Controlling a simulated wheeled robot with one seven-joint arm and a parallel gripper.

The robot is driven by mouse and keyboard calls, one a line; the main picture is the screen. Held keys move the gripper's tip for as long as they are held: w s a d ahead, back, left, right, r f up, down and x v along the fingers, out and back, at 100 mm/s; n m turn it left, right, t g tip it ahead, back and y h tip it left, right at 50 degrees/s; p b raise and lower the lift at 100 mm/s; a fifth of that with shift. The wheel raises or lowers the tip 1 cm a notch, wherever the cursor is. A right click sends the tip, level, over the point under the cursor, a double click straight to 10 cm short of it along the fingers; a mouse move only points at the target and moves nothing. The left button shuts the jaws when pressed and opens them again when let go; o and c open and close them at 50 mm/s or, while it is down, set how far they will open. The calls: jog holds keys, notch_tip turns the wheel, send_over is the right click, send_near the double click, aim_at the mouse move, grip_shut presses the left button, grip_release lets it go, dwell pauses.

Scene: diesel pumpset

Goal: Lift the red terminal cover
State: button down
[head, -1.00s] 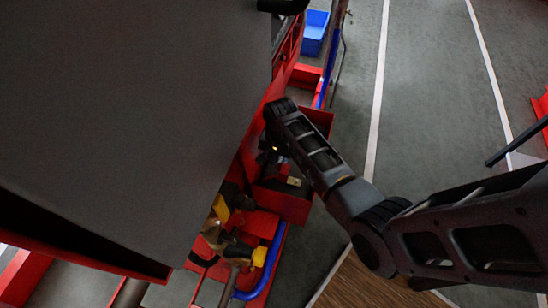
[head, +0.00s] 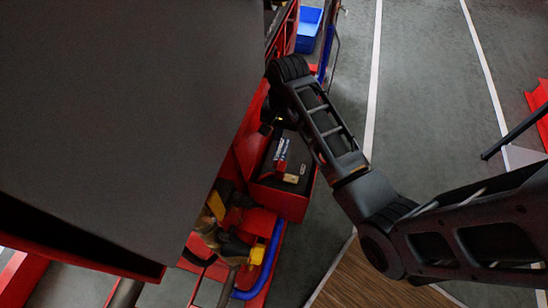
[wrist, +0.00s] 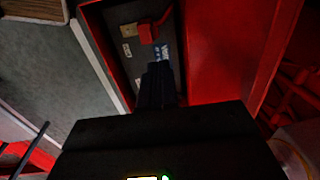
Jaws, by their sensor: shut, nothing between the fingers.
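The red terminal cover (wrist: 149,31) is a small red piece on top of a dark battery (wrist: 122,62) in the wrist view. The battery has pale and blue labels and sits inside a red box (wrist: 88,18). In the head view my wrist partly hides the fingers.
A large grey panel (head: 120,110) fills the left of the head view, close to my wrist. Yellow-capped fittings (head: 258,257) and a blue pipe (head: 270,255) lie below the box. A blue bin (head: 309,28) stands beyond. Open grey floor (head: 430,110) lies to the right.

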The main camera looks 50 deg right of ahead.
aim_at(275, 164)
jog(key=shift+s+f, duration=0.2)
jog(key=f+b, duration=0.1)
jog(key=f, duration=0.3)
jog(key=f+b, duration=0.1)
jog(key=f, duration=0.4)
jog(key=w+f, duration=0.1)
jog(key=f, duration=0.3)
jog(key=shift+w+a+f+b, duration=0.1)
jog(key=shift+a+f+b, duration=0.1)
jog(key=shift+b, duration=0.2)
jog(key=shift+w, duration=0.1)
jog(key=shift+w+a+f, duration=0.25)
jog(key=shift+w+f, duration=0.05)
jog(key=shift+w, duration=0.25)
jog(key=shift+w+a+f, duration=0.2)
jog(key=shift+w+f, duration=0.05)
jog(key=shift+w, duration=0.25)
jog(key=shift+s+p, duration=0.1)
jog(key=shift+p, duration=0.25)
jog(key=shift+s+d+r+p, duration=0.15)
jog(key=shift+s+p, duration=0.25)
jog(key=shift+s+d+r+p, duration=0.15)
jog(key=shift+s+p, duration=0.2)
jog(key=shift+p, duration=0.05)
notch_tip(275, 164, up, 14)
jog(key=p, duration=0.5)
jog(key=shift+w, duration=0.2)
